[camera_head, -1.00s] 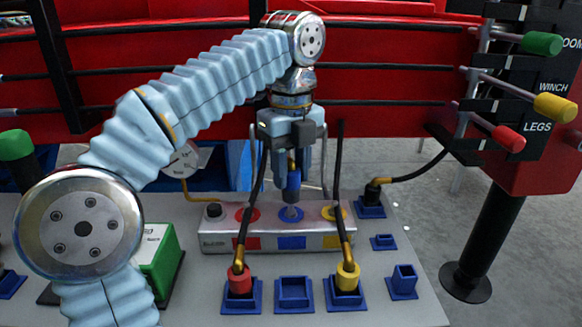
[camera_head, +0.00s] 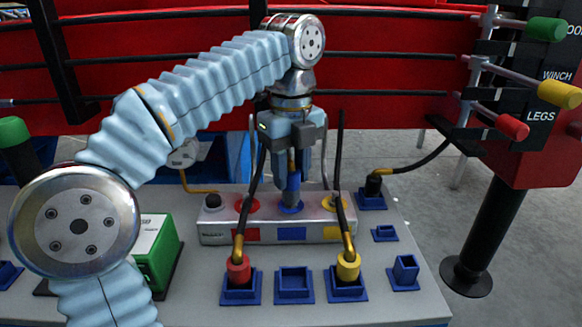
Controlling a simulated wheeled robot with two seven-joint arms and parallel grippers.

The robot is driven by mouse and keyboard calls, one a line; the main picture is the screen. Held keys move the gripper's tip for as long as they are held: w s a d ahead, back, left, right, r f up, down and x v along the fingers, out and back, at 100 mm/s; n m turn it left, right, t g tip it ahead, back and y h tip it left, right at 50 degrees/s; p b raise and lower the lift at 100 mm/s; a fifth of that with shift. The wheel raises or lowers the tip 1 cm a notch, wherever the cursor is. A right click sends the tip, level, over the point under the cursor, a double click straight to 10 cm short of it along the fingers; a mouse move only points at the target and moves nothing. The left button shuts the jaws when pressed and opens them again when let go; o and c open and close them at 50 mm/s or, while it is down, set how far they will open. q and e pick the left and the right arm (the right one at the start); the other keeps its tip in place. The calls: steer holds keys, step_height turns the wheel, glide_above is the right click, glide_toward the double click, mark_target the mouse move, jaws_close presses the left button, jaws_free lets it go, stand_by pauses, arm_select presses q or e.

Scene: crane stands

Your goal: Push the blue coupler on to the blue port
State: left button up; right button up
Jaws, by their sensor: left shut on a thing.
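My left gripper (camera_head: 291,178) points straight down over the metal port block and is shut on the blue coupler (camera_head: 292,190). The coupler is upright, with a hose rising from it between the fingers. Its grey lower end meets the blue port (camera_head: 291,208), whose blue ring shows around it, above the blue label on the block (camera_head: 213,233). I cannot tell how deeply it is seated. My right gripper is not in view.
The red coupler (camera_head: 238,270) and yellow coupler (camera_head: 347,267) stand in blue holders in front of the block, hoses rising close beside my gripper. An empty blue holder (camera_head: 293,299) lies between them. A black coupler (camera_head: 373,187) stands behind right. A green box (camera_head: 160,262) is at left.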

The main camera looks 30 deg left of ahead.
arm_select(q)
steer(key=shift+f, duration=0.2)
steer(key=o, duration=1.2)
step_height(320, 180, up, 5)
steer(key=p, duration=0.5)
steer(key=shift+r, duration=0.1)
